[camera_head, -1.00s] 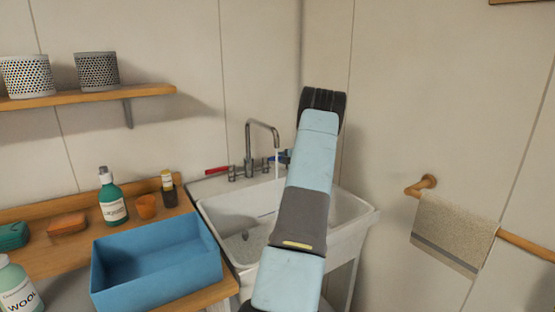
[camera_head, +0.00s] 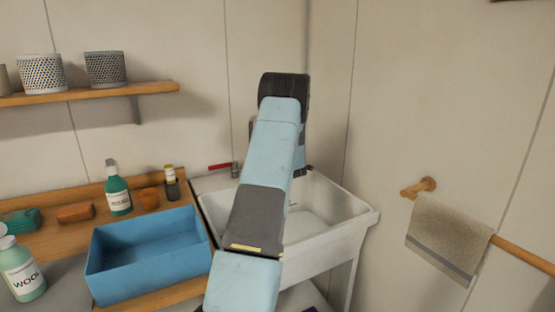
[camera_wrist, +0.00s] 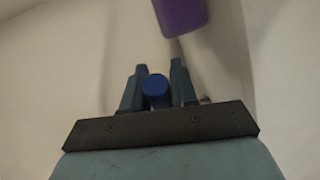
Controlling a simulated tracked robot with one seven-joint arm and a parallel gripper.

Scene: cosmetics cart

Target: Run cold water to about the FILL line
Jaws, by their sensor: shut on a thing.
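In the wrist view, my gripper (camera_wrist: 158,67) has its two fingers shut around the round end of the blue tap lever (camera_wrist: 157,90). In the head view, my arm hides the gripper, the blue lever and most of the tap; only a sliver of the spout (camera_head: 252,126) shows beside the arm. The red lever (camera_head: 221,166) sticks out to the left. The white sink (camera_head: 352,222) is partly covered by my arm. A small dark mark shows on its inside wall. The water stream and the drain are hidden, and I cannot tell the water level.
A blue bin (camera_head: 150,270) stands on the wooden counter left of the sink, with a green bottle (camera_head: 118,195) and an orange cup (camera_head: 149,199) behind it. A towel (camera_head: 446,240) hangs on a rail at right. A purple thing (camera_wrist: 181,12) shows blurred in the wrist view.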

